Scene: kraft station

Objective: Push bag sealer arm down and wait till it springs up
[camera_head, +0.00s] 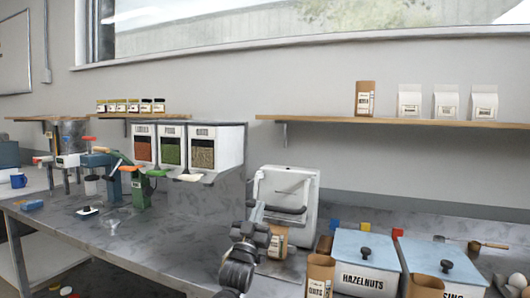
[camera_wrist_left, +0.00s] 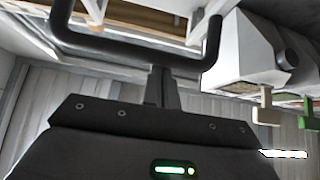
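The bag sealer (camera_head: 302,182) is a white upright machine standing on the counter in the head view. Its dark handle bar (camera_head: 284,209) crosses its front. In the left wrist view the sealer arm shows as a black U-shaped bar (camera_wrist_left: 130,47). A brown paper bag (camera_head: 277,241) stands at the sealer's front, partly hidden by my arm. My left gripper (camera_head: 257,212) is beside the left end of the handle. In the wrist view its narrow fingers (camera_wrist_left: 160,80) are together, with their tips at the bar; contact is unclear. My right gripper is not in view.
The hazelnuts box (camera_head: 366,283) and another lidded box (camera_head: 442,262) stand right of the sealer, with open brown bags before them. Dispensers (camera_head: 173,148) hang behind left. Bare counter (camera_head: 175,240) lies left of my arm.

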